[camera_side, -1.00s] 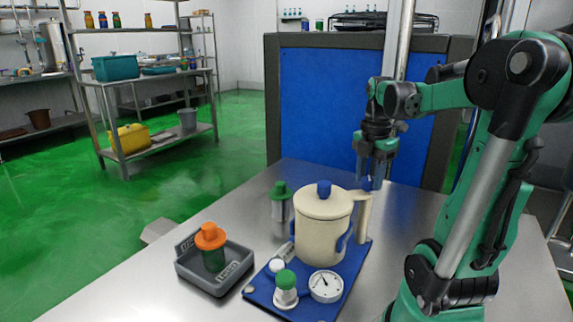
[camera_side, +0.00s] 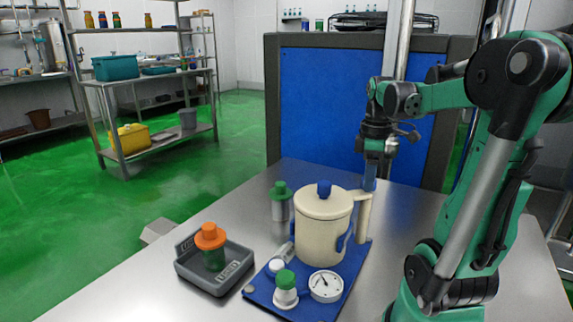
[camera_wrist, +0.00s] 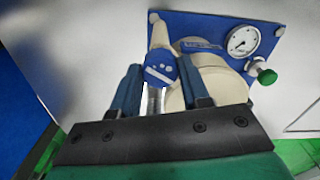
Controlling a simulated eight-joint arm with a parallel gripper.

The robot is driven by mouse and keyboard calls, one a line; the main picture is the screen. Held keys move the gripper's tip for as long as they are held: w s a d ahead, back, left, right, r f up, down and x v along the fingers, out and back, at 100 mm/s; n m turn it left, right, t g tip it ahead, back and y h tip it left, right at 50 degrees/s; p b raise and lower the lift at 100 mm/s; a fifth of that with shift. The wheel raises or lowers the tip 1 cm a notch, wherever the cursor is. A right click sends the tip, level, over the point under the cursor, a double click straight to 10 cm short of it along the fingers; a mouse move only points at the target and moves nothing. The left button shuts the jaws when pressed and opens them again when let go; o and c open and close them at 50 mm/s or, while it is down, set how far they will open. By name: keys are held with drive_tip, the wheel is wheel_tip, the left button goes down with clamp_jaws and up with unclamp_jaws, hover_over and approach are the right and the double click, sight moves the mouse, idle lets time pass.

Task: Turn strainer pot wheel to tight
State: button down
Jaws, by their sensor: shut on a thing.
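The cream strainer pot (camera_side: 322,230) stands upright with a blue lid knob (camera_side: 324,189) and a handle (camera_side: 363,215) on its right. In the wrist view the pot (camera_wrist: 222,84) lies beyond my fingers. A blue wheel (camera_wrist: 161,69) with pale marks is between my blue fingers, near the handle (camera_wrist: 159,34). My gripper (camera_side: 370,184) points down at the top of the handle; it also shows in the wrist view (camera_wrist: 160,85). It is shut on the wheel. The side view hides the wheel, and I cannot read its marks.
The pot stands on a blue base (camera_side: 338,292) with a white gauge (camera_side: 326,286) and a green-capped fitting (camera_side: 285,289). A grey tray (camera_side: 222,283) holds an orange-capped container (camera_side: 211,243). A green-capped bottle (camera_side: 280,212) stands behind. The steel table (camera_side: 425,205) is clear at right.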

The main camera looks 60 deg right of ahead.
drive_tip(key=m, duration=1.1)
drive_tip(key=shift+m, duration=0.5)
drive_tip(key=shift+c, duration=2.1)
unclamp_jaws()
drive_tip(key=shift+r, duration=0.1)
drive_tip(key=shift+r, duration=2.75)
